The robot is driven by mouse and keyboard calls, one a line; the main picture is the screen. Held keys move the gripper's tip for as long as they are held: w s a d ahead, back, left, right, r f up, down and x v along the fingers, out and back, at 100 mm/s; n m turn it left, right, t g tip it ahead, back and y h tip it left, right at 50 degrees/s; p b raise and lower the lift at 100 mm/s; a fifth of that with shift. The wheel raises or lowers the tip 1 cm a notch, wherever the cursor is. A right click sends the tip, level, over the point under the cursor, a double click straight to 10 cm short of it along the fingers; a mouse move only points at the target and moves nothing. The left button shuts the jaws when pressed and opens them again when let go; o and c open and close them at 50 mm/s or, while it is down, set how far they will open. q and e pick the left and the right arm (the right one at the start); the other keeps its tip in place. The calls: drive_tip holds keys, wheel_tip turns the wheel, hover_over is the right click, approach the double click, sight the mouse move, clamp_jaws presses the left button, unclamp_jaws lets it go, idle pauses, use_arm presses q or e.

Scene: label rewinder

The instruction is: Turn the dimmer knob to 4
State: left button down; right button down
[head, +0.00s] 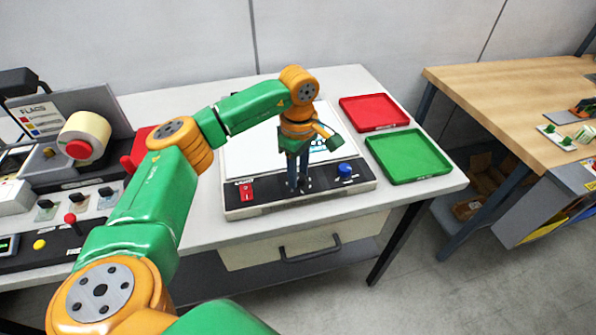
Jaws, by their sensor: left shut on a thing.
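The white light box (240,152) stands on the table, with a dark control strip (268,194) along its front edge. My left gripper (298,187) points down at the middle of this strip. Its fingers are shut on the dimmer knob, which they mostly hide. The knob's pointer and scale numbers cannot be read. A red switch (246,191) is on the strip to the left of the gripper. A blue knob (345,169) is to its right, apart from the fingers. My right gripper is not in view.
A red tray (374,113) and a green tray (409,155) lie to the right of the light box. At left stand a label roll (86,134) and a control panel with a red-topped lever (71,219). A wooden bench (510,82) is at far right.

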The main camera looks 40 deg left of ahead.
sight(299, 176)
use_arm(q)
drive_tip(key=shift+m, duration=1)
drive_tip(key=c, duration=0.5)
unclamp_jaws()
drive_tip(key=shift+d, duration=0.1)
wheel_tip(299, 176, up, 7)
drive_tip(key=shift+r+b, duration=0.1)
drive_tip(key=shift+b, duration=0.5)
